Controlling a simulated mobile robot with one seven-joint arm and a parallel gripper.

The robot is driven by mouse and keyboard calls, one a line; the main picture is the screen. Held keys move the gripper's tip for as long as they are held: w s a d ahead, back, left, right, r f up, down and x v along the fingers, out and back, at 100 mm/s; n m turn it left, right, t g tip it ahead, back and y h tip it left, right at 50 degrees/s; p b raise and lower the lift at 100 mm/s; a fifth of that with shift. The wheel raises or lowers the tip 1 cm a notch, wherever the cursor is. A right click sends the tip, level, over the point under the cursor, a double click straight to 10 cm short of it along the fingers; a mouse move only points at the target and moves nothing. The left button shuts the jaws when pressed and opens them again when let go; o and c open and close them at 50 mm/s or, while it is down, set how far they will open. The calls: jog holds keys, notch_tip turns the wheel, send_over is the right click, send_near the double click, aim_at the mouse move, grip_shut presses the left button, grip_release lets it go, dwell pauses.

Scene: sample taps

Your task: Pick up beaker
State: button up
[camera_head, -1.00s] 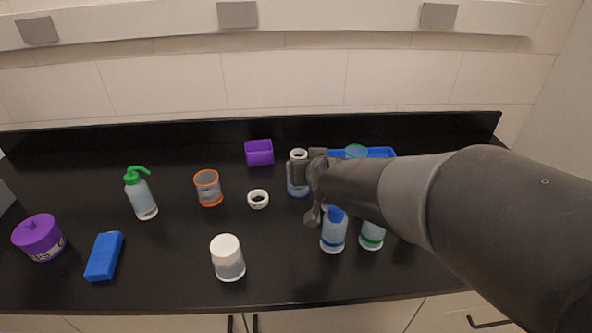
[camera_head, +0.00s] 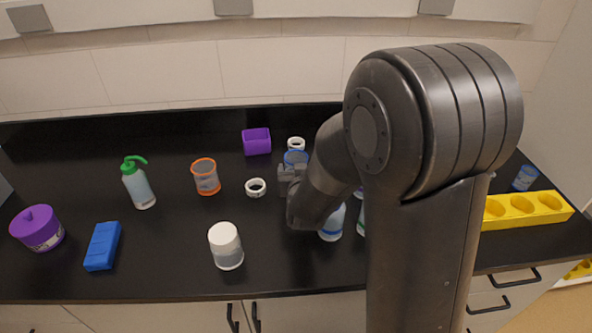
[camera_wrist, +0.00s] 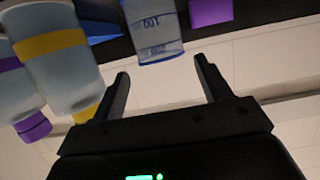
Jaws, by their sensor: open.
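A clear beaker with a blue rim (camera_head: 295,157) stands at the middle back of the black bench, partly hidden behind my gripper (camera_head: 290,173). In the wrist view the beaker (camera_wrist: 156,32) shows blue graduation marks and appears upside down. It lies beyond the gap between my two open fingers (camera_wrist: 163,72), roughly centred, with nothing gripped. A second beaker with an orange rim (camera_head: 206,178) stands further left on the bench.
A white ring (camera_head: 296,143) and purple box (camera_head: 257,142) are behind the beaker. Another white ring (camera_head: 255,187) lies left of my gripper. Capped bottles (camera_head: 332,224) stand close right, partly hidden by my arm. A yellow rack (camera_head: 525,210) is far right.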

aim_at(295, 156)
jog(key=shift+x, duration=3.8)
jog(key=shift+s+f, duration=0.1)
jog(key=shift+c, duration=0.5)
jog(key=c, duration=0.6)
